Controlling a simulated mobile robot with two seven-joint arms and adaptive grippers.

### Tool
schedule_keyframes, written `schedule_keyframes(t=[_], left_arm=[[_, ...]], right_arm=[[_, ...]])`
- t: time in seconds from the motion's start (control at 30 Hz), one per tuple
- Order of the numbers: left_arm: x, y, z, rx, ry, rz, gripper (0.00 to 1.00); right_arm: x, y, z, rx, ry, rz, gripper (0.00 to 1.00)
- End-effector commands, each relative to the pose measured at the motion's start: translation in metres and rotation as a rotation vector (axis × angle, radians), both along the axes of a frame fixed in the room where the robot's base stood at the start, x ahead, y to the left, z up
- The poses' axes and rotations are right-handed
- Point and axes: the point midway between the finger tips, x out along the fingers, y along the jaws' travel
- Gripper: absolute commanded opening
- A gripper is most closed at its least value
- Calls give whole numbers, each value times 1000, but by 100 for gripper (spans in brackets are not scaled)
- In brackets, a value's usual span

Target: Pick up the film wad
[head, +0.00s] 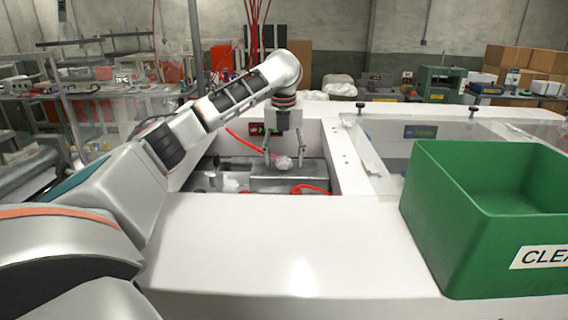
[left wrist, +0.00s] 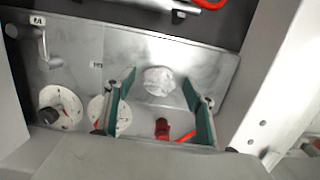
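The film wad is a small pale crumpled lump (head: 283,163) on or just above a grey metal surface inside the machine's recess. It also shows as a whitish round patch (left wrist: 158,81) in the left wrist view. My left gripper (head: 284,158) points down into the recess, with its fingers spread and the wad between or just beyond the tips. In the left wrist view the teal-faced fingers (left wrist: 159,95) stand wide apart, with clear gaps on both sides of the wad. I cannot tell how far the tips are above the metal. My right gripper is not in view.
White machine walls (head: 344,165) border the recess. Red hoses (head: 310,189) lie near the metal surface. White round discs (left wrist: 62,105) and a red fitting (left wrist: 162,128) sit by the fingers. A green bin (head: 425,220) stands at the right on the white top.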

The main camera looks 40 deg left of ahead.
Motion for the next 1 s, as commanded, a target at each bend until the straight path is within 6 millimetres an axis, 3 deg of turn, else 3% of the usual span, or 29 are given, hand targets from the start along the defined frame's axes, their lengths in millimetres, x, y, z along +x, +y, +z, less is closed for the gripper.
schedule_keyframes(t=[0.03,0.1,0.47,0.63,0.77,1.0], left_arm=[[0,0,0,0,0,0,38],[0,0,0,0,0,0,27],[0,0,1,0,0,0,27],[0,0,11,1,-2,0,27],[1,0,29,0,-4,1,27],[1,0,91,1,-6,1,27]], right_arm=[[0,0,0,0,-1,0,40],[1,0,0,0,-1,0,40],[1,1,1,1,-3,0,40],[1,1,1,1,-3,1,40],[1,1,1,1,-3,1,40],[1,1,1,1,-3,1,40]])
